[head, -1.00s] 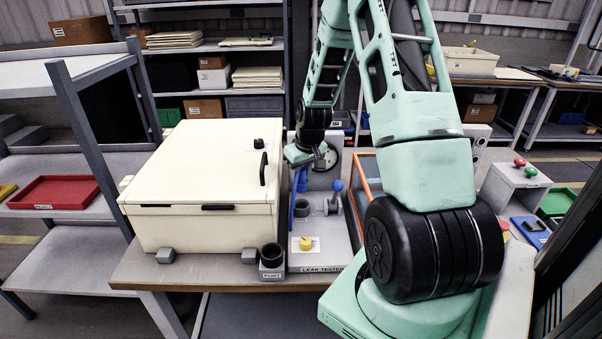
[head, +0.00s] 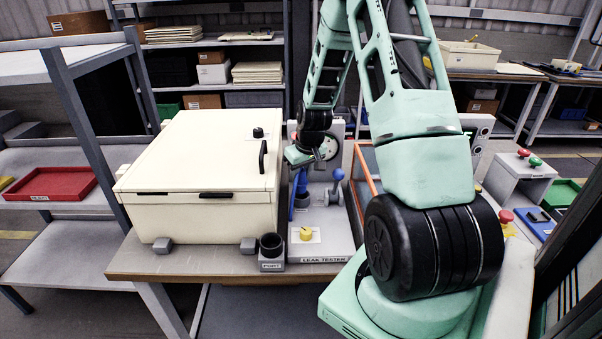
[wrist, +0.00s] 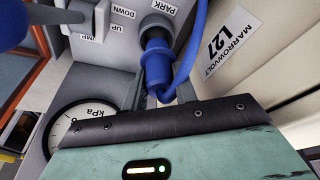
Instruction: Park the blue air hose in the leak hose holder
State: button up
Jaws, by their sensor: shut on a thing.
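The blue air hose (wrist: 158,72) is held between the fingers of my gripper (wrist: 160,95) in the wrist view. Its end meets the dark grey round holder (wrist: 153,26) beside the PARK label. The end lines up with the holder's mouth; how deep it sits inside is hidden. The hose curves away to the upper right. In the head view my gripper (head: 303,155) is over the back of the leak tester (head: 320,259), with the blue hose (head: 300,187) hanging below it.
A cream cabinet (head: 200,180) stands close to the left of the gripper. The tester carries a yellow knob (head: 305,233) and a blue-ball lever (head: 337,176). A dark PORT cup (head: 271,244) is at the front edge. A kPa gauge (wrist: 68,125) is beside the gripper.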

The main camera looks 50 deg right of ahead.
aim_at(301, 183)
jog(key=shift+f+b, duration=1.4)
jog(key=shift+f, duration=0.65)
jog(key=o, duration=1.1)
jog(key=shift+r, duration=0.1)
jog(key=v, duration=1.7)
jog(key=shift+b, duration=0.45)
jog(key=shift+r, duration=0.1)
